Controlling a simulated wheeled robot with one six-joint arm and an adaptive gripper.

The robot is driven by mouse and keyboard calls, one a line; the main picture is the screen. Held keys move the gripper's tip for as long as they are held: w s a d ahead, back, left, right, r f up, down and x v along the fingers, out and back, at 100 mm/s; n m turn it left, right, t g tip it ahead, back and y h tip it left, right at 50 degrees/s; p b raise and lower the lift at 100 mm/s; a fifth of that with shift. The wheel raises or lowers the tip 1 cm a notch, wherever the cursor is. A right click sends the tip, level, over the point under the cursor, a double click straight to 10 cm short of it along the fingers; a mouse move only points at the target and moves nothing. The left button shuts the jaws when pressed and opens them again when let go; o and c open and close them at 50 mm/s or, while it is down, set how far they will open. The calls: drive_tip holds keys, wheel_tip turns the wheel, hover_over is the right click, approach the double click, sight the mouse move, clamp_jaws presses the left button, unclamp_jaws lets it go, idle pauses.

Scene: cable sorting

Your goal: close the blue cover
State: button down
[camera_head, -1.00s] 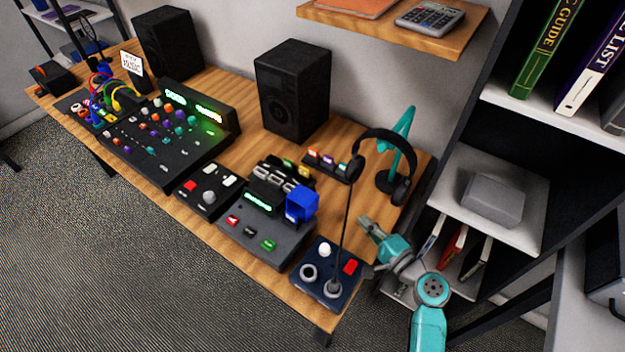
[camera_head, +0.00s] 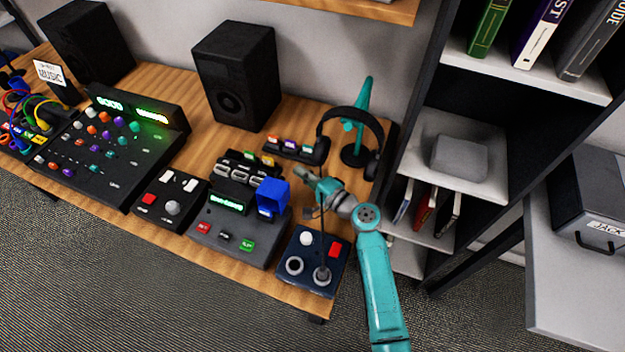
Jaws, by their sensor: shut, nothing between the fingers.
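The blue cover (camera_head: 273,195) stands raised on the right end of a dark grey device (camera_head: 235,236) with a green-lit display and red, black and green buttons. A blue lit part shows just under the cover. My gripper (camera_head: 305,178) is shut and empty. In the picture it is just right of and slightly above the blue cover, with a small gap between them. My arm reaches in from the lower right. How far the gripper is above the desk is hard to tell.
A joystick panel (camera_head: 302,270) with a tall thin stick is right of the device, below my gripper. A headphone stand (camera_head: 360,140) with headphones and a black speaker (camera_head: 236,75) stand behind. A mixer (camera_head: 105,145) is left. A shelf unit (camera_head: 455,180) stands right of the desk.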

sight(276, 192)
drive_tip(key=shift+w+a, duration=0.45)
drive_tip(key=shift+a, duration=0.1)
drive_tip(key=shift+s+a+f, duration=0.1)
drive_tip(key=shift+s+a, duration=0.1)
drive_tip(key=shift+a, duration=0.05)
drive_tip(key=shift+s+a+r, duration=0.2)
drive_tip(key=shift+s+a, duration=0.1)
drive_tip(key=shift+s, duration=0.5)
drive_tip(key=shift+s+a+r, duration=0.15)
drive_tip(key=shift+s+a, duration=0.15)
drive_tip(key=shift+s, duration=0.45)
drive_tip(key=shift+r, duration=0.1)
